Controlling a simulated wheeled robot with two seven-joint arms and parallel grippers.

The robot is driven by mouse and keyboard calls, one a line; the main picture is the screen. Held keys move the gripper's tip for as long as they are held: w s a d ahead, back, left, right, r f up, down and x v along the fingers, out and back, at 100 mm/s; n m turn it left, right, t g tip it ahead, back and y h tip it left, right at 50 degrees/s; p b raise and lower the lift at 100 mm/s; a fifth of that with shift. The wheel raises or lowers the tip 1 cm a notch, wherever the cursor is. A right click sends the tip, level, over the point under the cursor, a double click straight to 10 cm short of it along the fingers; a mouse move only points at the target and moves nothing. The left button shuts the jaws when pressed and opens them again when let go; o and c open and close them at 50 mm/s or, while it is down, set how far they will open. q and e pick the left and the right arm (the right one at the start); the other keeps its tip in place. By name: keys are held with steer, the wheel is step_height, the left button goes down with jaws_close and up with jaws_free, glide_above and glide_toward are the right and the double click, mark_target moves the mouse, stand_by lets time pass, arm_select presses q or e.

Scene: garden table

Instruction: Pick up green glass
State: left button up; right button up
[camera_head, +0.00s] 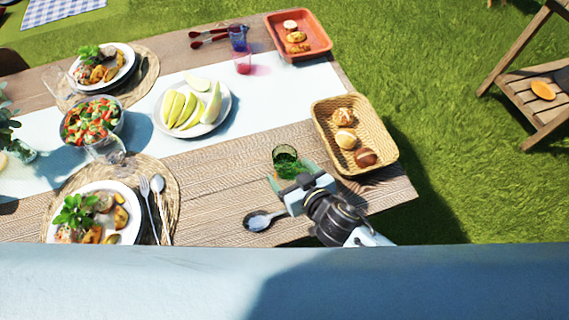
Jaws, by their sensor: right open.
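The green glass (286,156) stands upright on the wooden table near its right end, just left of the bread basket. My right gripper (290,174) comes in from the lower right and is open, its two fingers spread to either side of the glass's lower part. The gripper body hides some of the near side of the glass. I cannot tell whether the fingers touch it. My left gripper is not in view.
A wicker basket with rolls (384,131) stands close on the right. A large spoon (258,221) lies at the near left of the gripper. A plate of melon slices (216,121), a pink glass (243,64) and a blue glass (237,38) stand farther back. Bare wood lies left of the glass.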

mark_target(280, 156)
steer(key=shift+w+d+b+x, duration=0.1)
steer(key=shift+d+b+x, duration=0.1)
steer(key=shift+x, duration=1.15)
steer(key=shift+w+d+b+x, duration=0.1)
steer(key=shift+w+b+x, duration=0.05)
steer(key=shift+x, duration=1.2)
steer(key=shift+r, duration=0.2)
steer(key=c, duration=1.2)
steer(key=shift+r, duration=0.2)
